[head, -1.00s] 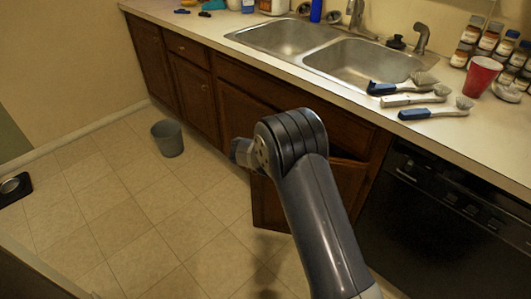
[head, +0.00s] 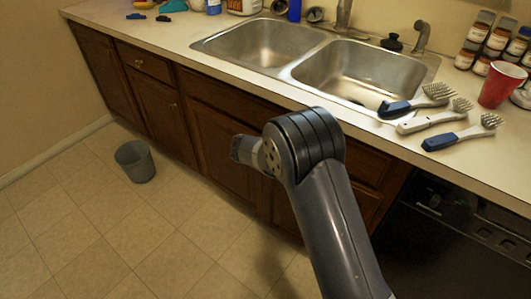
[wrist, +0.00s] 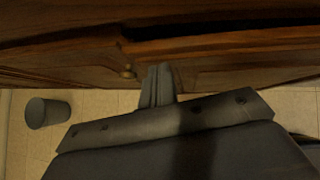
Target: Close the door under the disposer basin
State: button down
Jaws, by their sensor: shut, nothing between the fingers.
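The dark brown wooden door (head: 365,203) sits below the right basin (head: 362,75) of the double sink, in line with the cabinet front. My arm covers much of it in the head view. In the wrist view wood of the cabinet front (wrist: 240,77) runs across just beyond the fingers, with a dark gap above it. I cannot tell whether the door is fully flush. My gripper (wrist: 160,70) is shut and empty, its fingertips close to the wood near a small knob (wrist: 127,72).
A grey bin (head: 135,161) stands on the tiled floor at left. A black dishwasher (head: 440,240) is right of the door. Brushes (head: 430,120), a red cup (head: 501,84) and jars lie or stand on the counter. The floor between is clear.

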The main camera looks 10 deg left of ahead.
jog(key=w, duration=0.1)
jog(key=w+d+p, duration=0.1)
jog(key=w, duration=0.1)
jog(key=shift+r, duration=0.2)
